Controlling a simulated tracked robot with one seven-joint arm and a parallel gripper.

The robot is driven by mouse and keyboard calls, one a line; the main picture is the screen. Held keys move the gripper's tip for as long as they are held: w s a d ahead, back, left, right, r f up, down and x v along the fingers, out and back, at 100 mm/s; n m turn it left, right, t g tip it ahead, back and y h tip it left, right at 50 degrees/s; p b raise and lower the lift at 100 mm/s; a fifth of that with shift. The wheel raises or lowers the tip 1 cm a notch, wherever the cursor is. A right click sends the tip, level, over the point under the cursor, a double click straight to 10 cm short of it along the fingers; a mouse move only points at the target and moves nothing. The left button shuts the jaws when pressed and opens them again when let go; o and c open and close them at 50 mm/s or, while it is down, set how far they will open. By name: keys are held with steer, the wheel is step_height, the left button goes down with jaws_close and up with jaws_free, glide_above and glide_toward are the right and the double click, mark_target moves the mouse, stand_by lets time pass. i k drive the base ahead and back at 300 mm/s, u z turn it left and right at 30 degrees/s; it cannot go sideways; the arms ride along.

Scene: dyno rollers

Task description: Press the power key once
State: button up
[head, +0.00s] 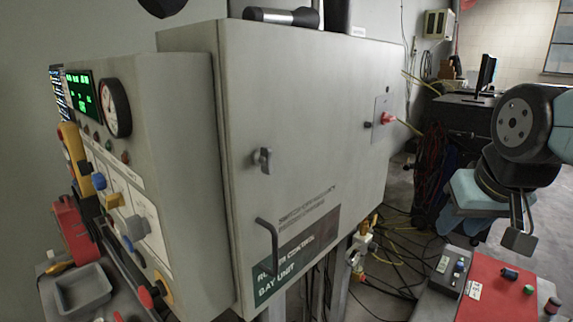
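A grey control panel (160,110) stands at the left, seen at a steep angle. It carries a green-lit display (80,95), a round gauge (115,107), small round buttons and larger coloured knobs, such as a blue one (99,181). I cannot tell which control is the power key; no label is readable enough. My gripper (520,225) is at the right, pointing down above a red panel (494,289) and well apart from the grey panel. Only part of its dark fingers shows, so its opening is unclear.
A grey cabinet (270,110) with door handles fills the middle, with a red switch (388,118) on its side. A small grey control box (448,272) sits beside the red panel. A grey tray (84,292) is at lower left. Cables (395,262) lie on the floor.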

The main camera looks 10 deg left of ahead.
mark_target(103, 210)
steer(key=u, duration=1.8)
steer(key=k, duration=0.55)
steer(key=u, duration=0.15)
steer(key=i, duration=0.5)
steer(key=z, duration=0.15)
